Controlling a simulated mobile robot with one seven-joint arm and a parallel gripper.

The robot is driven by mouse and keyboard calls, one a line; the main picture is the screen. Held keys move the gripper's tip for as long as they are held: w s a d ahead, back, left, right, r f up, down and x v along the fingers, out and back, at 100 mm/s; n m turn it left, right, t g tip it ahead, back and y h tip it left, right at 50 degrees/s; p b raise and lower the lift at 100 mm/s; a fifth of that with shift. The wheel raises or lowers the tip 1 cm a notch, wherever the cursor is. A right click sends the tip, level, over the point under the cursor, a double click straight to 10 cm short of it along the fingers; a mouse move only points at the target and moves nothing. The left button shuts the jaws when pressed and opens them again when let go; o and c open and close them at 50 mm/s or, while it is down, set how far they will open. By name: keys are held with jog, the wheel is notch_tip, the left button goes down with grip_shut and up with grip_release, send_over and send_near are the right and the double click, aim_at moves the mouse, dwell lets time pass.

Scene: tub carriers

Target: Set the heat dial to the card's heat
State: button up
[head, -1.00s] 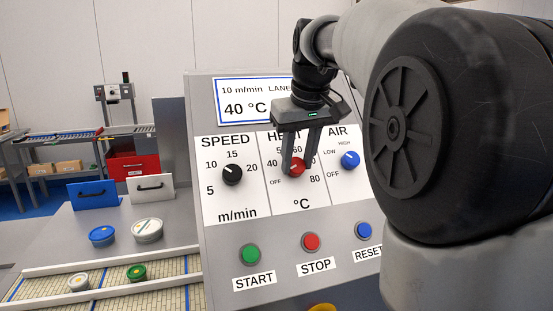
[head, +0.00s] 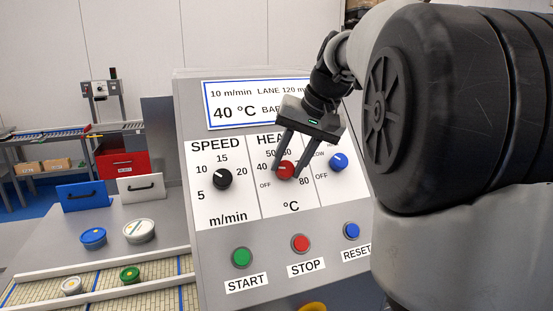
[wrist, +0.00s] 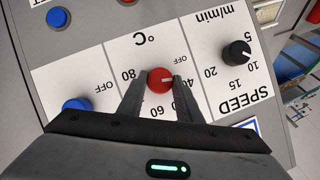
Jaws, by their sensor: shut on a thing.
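The red heat dial (head: 285,171) is on the panel's middle scale, which runs from OFF through 40, 50 and 60 to 80. My gripper (head: 287,174) is shut on it, with one finger on each side. The wrist view also shows the dial (wrist: 158,82) between my fingertips (wrist: 160,84). There its white mark points right, toward the 40 side of the scale; a finger partly hides the numbers, so I cannot tell exact alignment. The card (head: 235,112) reads 10 m/min, 40 °C and LANE 120 mm; its right part is hidden behind my arm.
The black speed dial (head: 222,180) is left of the heat dial and the blue air dial (head: 339,161) is right of it. Green START (head: 241,257), red STOP (head: 300,243) and blue RESET (head: 351,231) buttons sit below. A belt with tubs (head: 130,273) lies at left.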

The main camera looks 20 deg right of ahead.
jog(key=shift+d+m+t+y, duration=0.1)
jog(key=shift+m+t+y, duration=0.3)
jog(key=shift+m, duration=0.5)
jog(key=o, duration=1)
jog(key=shift+o, duration=0.2)
jog(key=shift+r, duration=0.1)
jog(key=p+v, duration=0.2)
jog(key=v, duration=1.5)
jog(key=shift+d, duration=0.25)
